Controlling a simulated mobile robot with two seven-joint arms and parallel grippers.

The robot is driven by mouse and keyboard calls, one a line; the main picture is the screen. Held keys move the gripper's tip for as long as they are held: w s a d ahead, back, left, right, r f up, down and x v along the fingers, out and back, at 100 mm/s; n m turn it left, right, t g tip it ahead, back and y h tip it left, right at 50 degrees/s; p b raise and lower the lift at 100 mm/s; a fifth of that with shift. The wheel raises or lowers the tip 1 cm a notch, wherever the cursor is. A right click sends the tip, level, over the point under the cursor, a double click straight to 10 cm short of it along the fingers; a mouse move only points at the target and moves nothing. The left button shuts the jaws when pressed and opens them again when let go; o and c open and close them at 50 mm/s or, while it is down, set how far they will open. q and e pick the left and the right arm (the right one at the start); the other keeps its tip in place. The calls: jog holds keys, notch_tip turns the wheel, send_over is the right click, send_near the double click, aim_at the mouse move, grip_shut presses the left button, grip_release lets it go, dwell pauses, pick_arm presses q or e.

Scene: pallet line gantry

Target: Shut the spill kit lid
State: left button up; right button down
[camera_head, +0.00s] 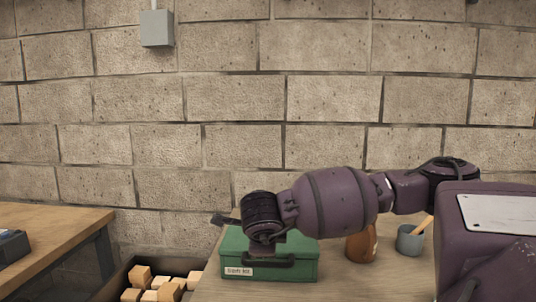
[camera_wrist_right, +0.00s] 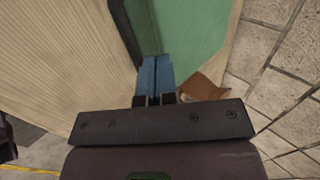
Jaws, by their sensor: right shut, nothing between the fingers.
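The green spill kit box (camera_head: 300,270) stands on the wooden table, with a white label and a dark handle on its front. Its green top looks flat and level on the box; my wrist hides part of it, and I cannot tell whether the lid seam is fully closed. My right gripper (camera_head: 224,220) is over the box's left end, mostly hidden behind the wrist. In the right wrist view its blue fingers (camera_wrist_right: 156,76) are together and empty, at the edge of the green surface (camera_wrist_right: 195,30). I cannot tell whether they touch it. My left gripper is out of view.
A brown jar (camera_head: 361,246) and a grey cup (camera_head: 409,241) with a wooden handle in it stand right of the box. A bin of wooden blocks (camera_head: 128,268) is at the left, beside another table (camera_head: 50,225). A block wall (camera_head: 230,100) closes the back.

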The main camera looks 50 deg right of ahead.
aim_at(266, 266)
jog(key=f, duration=0.2)
jog(key=f+b, duration=0.1)
jog(key=f, duration=0.1)
jog(key=shift+s+a, duration=0.2)
jog(key=shift+a, duration=0.05)
jog(key=shift+s+a+f, duration=0.1)
jog(key=shift+f, duration=0.5)
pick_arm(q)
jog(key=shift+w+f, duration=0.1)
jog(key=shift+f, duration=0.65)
